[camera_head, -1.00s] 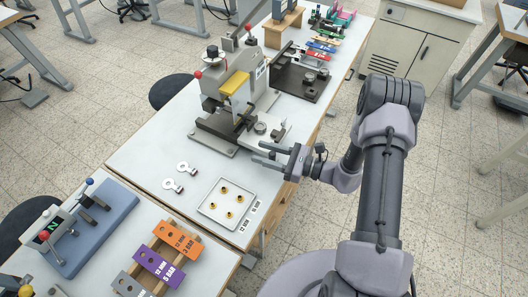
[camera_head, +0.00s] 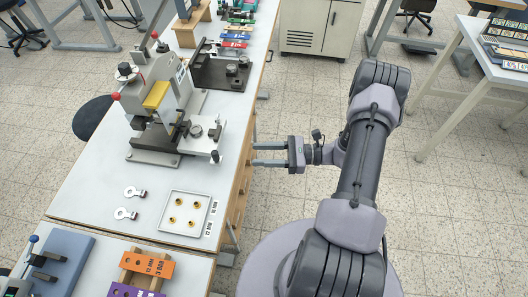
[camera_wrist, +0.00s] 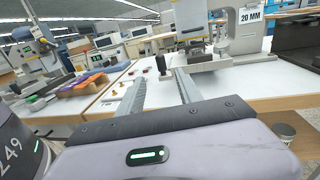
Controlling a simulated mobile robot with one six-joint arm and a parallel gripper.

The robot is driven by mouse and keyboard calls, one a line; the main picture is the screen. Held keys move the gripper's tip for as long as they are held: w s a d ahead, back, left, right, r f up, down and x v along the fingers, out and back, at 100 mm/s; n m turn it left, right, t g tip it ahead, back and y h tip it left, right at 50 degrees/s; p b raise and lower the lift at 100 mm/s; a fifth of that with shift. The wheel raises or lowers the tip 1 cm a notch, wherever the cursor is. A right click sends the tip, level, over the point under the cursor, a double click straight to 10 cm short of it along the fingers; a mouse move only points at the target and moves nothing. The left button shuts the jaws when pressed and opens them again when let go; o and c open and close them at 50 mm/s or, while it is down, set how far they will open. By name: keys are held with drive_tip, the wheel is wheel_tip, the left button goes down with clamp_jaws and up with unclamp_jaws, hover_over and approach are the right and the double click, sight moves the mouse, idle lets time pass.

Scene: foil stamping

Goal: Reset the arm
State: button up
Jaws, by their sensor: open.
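My gripper (camera_head: 268,154) is open and empty in the head view. Its two fingers point left toward the right edge of the white workbench (camera_head: 85,195), beside the stamping press and clear of everything on the bench. In the wrist view the two fingers (camera_wrist: 160,75) are spread apart with nothing between them. My arm is folded up on the right side of the head view, over the floor.
A stamping press (camera_head: 165,105) stands on the bench. A white tray (camera_head: 165,222) with several brass pieces lies in front of it, beside two key-like tags (camera_head: 125,213). Orange and purple blocks (camera_head: 145,262) sit at the front. The floor (camera_head: 460,215) to the right is open.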

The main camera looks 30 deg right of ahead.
drive_tip(key=shift+s+d, duration=0.2)
drive_tip(key=shift+d, duration=0.05)
drive_tip(key=s+a+r+n+g+h+b, duration=0.1)
drive_tip(key=s+a+r+n+g+h, duration=0.2)
drive_tip(key=a+r+n+g, duration=0.3)
drive_tip(key=s+a+r+n+g+h+b, duration=0.2)
drive_tip(key=a+r+n+g+h, duration=0.1)
drive_tip(key=a+r+n, duration=0.4)
drive_tip(key=s+r+n+t+h+b, duration=0.2)
drive_tip(key=s+r+n+t+h, duration=0.4)
drive_tip(key=s+r, duration=0.3)
drive_tip(key=shift+r+h, duration=0.4)
drive_tip(key=shift+h, duration=0.5)
